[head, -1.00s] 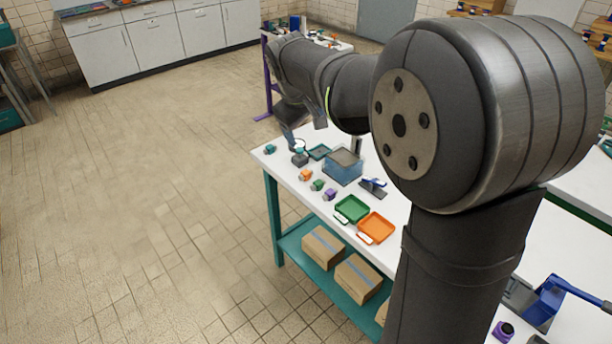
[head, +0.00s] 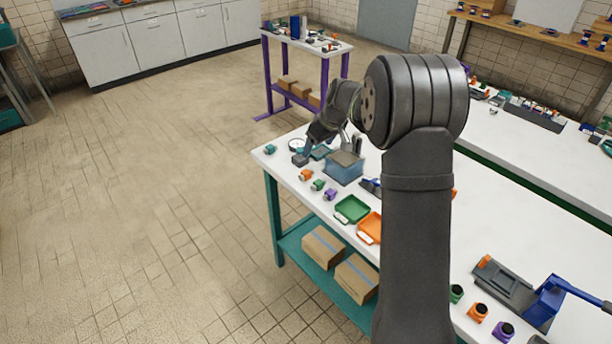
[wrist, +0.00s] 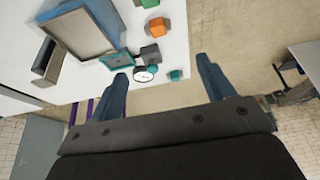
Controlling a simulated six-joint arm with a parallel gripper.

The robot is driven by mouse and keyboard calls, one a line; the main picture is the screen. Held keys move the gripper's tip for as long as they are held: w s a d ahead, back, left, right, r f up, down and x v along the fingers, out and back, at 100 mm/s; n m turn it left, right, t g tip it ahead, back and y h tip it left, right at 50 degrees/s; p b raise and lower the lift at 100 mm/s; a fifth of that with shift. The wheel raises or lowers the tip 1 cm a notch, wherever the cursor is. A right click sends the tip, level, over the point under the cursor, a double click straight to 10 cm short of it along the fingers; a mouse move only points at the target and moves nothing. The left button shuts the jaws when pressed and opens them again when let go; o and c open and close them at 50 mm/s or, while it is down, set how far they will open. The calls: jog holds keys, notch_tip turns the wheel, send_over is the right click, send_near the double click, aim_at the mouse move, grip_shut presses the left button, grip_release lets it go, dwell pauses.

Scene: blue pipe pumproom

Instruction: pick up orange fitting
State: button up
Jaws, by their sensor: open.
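The small orange fitting (head: 305,174) stands on the near white table, close to its left edge, in a row with a green and a purple fitting. In the wrist view the orange fitting (wrist: 158,28) is at the top, beyond the fingertips and slightly left of centre. My gripper (wrist: 161,66) is open, with its two blue fingers apart and nothing between them gripped. In the head view my gripper (head: 310,148) is above the table's far end, beyond the orange fitting, and its fingers are hard to make out.
A dial gauge (wrist: 145,74) and a teal fitting (wrist: 176,75) are near the fingers. A blue bin (head: 343,170) stands right of the orange fitting. A green tray (head: 352,209) and orange tray (head: 369,229) lie nearer. The floor at left is clear.

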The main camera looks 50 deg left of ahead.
aim_at(306, 172)
jog(key=x, duration=1.5)
jog(key=shift+w+d+f, duration=0.1)
jog(key=shift+d+f, duration=0.05)
jog(key=c, duration=1.1)
jog(key=shift+c, duration=0.2)
